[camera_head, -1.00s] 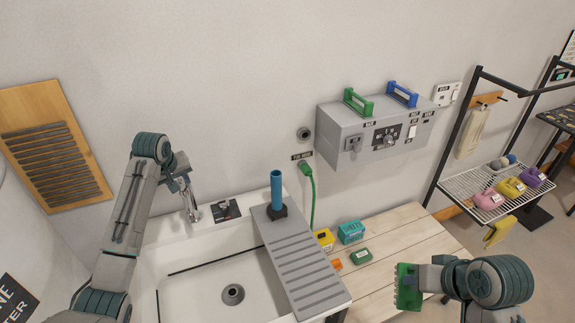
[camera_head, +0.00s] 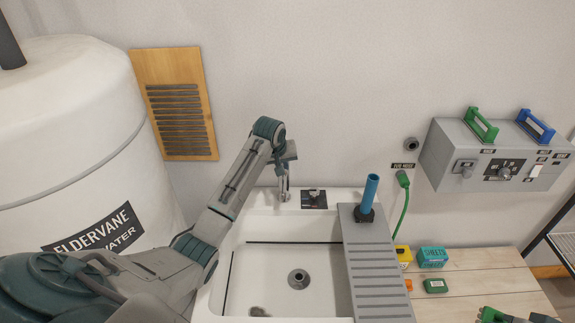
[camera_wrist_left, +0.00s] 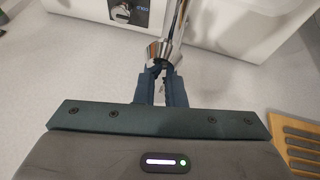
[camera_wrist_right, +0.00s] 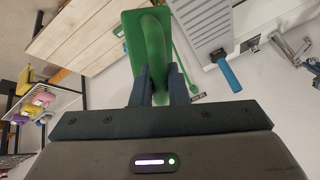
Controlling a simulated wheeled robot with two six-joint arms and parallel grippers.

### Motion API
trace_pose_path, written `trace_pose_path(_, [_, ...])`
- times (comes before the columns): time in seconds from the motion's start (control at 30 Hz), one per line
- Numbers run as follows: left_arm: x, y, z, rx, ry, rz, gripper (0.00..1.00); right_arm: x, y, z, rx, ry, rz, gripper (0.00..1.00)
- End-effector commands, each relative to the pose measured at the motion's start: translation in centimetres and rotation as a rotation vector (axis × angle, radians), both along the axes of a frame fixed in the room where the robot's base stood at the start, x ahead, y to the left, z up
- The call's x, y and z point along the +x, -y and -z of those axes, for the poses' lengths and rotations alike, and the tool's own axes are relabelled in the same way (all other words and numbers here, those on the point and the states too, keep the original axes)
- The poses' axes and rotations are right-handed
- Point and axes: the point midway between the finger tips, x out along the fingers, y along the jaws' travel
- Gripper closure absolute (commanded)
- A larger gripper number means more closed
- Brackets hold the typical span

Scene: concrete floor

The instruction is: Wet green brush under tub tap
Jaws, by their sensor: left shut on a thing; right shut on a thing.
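The white tub (camera_head: 222,262) stands below the wall, with a round drain and a small dark spot inside. The chrome tub tap (camera_head: 284,192) rises at its back left. My left gripper (camera_wrist_left: 162,80) is shut on the tap's chrome part (camera_wrist_left: 168,45). In the head view only a bit of the brush (camera_head: 490,315) shows at the bottom right, apart from the tub. No water is visible at the tap.
A grey ribbed drainboard (camera_head: 378,285) with an upright blue tube (camera_head: 370,190) covers the tub's right side. A green hose (camera_head: 404,205) hangs behind. A wooden table (camera_head: 490,275) holds small boxes. A white tank (camera_head: 70,130) stands left; a grey control box (camera_head: 490,155) is on the wall.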

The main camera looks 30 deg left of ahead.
Motion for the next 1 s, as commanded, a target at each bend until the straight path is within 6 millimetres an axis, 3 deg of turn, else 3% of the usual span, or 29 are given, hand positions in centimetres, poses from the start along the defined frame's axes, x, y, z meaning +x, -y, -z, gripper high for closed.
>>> trace_pose_path(0.5, [0.3, -0.2, -0.9, -0.053, -0.087, 0.0, 1.0, 0.0, 0.0, 0.0, 0.0, 0.001, 0.0, 1.0])
trace_pose_path(0.53, [0.3, -0.2, -0.9, -0.053, -0.086, 0.0, 0.85, 0.0, 0.0, 0.0, 0.0, 0.001, 0.0, 1.0])
trace_pose_path(0.63, [0.3, -0.2, -0.9, -0.053, -0.086, 0.0, 0.68, 0.0, 0.0, 0.0, 0.0, 0.001, 0.0, 1.0])
trace_pose_path(1.0, [0.1, -0.2, -1.3, -0.053, -0.085, 0.0, 0.68, 0.0, 0.0, 0.5, 0.0, 0.0, 0.0, 1.0])
